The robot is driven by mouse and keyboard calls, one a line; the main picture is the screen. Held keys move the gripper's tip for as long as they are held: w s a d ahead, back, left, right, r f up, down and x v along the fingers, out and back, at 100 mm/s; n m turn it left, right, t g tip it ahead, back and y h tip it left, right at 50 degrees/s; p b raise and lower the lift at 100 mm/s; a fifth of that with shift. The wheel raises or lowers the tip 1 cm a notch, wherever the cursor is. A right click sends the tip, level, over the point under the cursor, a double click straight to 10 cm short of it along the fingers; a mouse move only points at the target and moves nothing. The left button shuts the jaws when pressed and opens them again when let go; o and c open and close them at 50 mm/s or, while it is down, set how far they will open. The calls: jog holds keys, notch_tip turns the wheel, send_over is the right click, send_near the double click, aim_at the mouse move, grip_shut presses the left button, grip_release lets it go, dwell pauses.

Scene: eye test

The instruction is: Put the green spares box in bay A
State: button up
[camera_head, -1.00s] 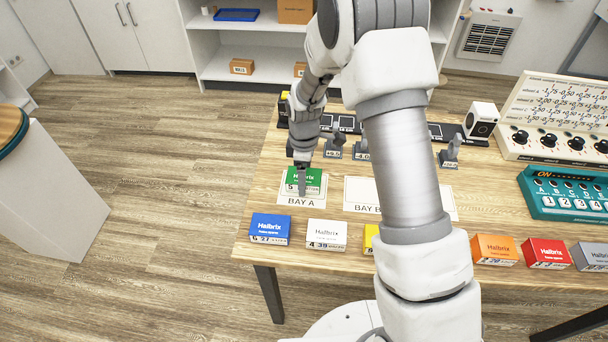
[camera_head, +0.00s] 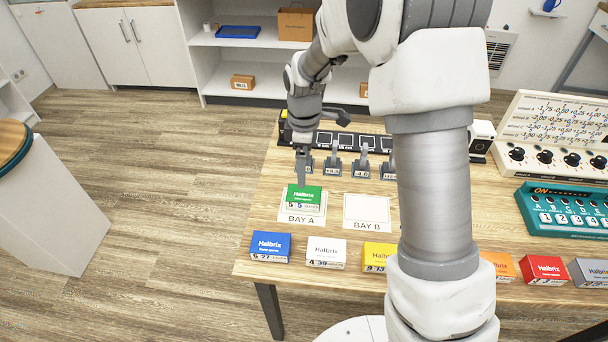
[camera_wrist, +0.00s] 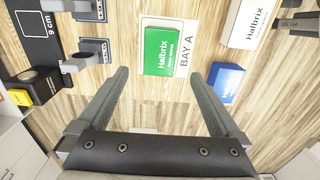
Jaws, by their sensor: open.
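The green spares box (camera_head: 305,197) sits on the white mat of bay A (camera_head: 290,217), within its outline and above the printed label. It also shows in the wrist view (camera_wrist: 160,52), lying on the mat (camera_wrist: 184,37). My gripper (camera_head: 302,168) is above and just behind the box in the head view. In the wrist view my gripper (camera_wrist: 160,80) has its two fingers wide apart with nothing between them, and the box lies beyond the fingertips, apart from them.
Bay B (camera_head: 367,208) is an empty mat to the right. Blue (camera_head: 270,246), white (camera_head: 326,252) and yellow (camera_head: 378,257) boxes line the front edge. Small grey stands (camera_head: 333,165) stand behind the bays. A teal device (camera_head: 568,208) is at the right.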

jog(key=s+d+r+m+t, duration=0.1)
jog(key=s+d+r+m, duration=0.3)
jog(key=r, duration=0.4)
jog(key=s+d+r+m+t, duration=0.2)
jog(key=s+r+m, duration=0.1)
jog(key=s+r, duration=0.4)
jog(key=s+d+r+m+t, duration=0.1)
jog(key=s+d+r+m, duration=0.1)
jog(key=s, duration=0.4)
jog(key=s+d+r+m+t, duration=0.1)
jog(key=s+d+r+m, duration=0.1)
jog(key=s+r+m, duration=0.2)
jog(key=s+m, duration=0.2)
jog(key=s, duration=0.1)
jog(key=shift+s+m+t, duration=0.2)
jog(key=shift+m+t, duration=0.1)
jog(key=shift+m, duration=0.1)
